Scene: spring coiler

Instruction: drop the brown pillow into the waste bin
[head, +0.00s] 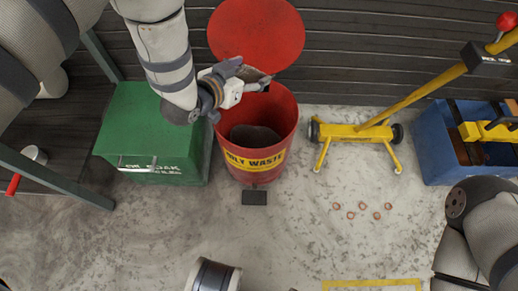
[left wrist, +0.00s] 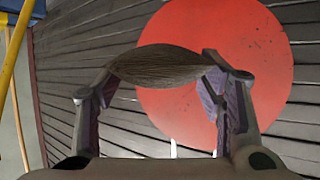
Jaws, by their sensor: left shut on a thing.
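The brown pillow (left wrist: 160,64) is held between the two fingers of my left gripper (left wrist: 162,76) in the left wrist view. In the head view my left gripper (head: 252,76) is over the back rim of the red waste bin (head: 232,163), and the pillow shows only as a small brown patch between the fingers. The bin's round red lid (head: 257,28) stands open behind it and also fills the background in the left wrist view (left wrist: 215,25). A dark lump (head: 255,136) lies inside the bin; I cannot tell what it is. My right gripper is not in view.
A green box (head: 150,130) stands left of the bin. A yellow wheeled stand (head: 355,132) is to the right, with a blue crate (head: 432,148) beyond it. Several small copper-coloured rings (head: 362,206) lie on the floor. A black pedal (head: 254,198) is in front of the bin.

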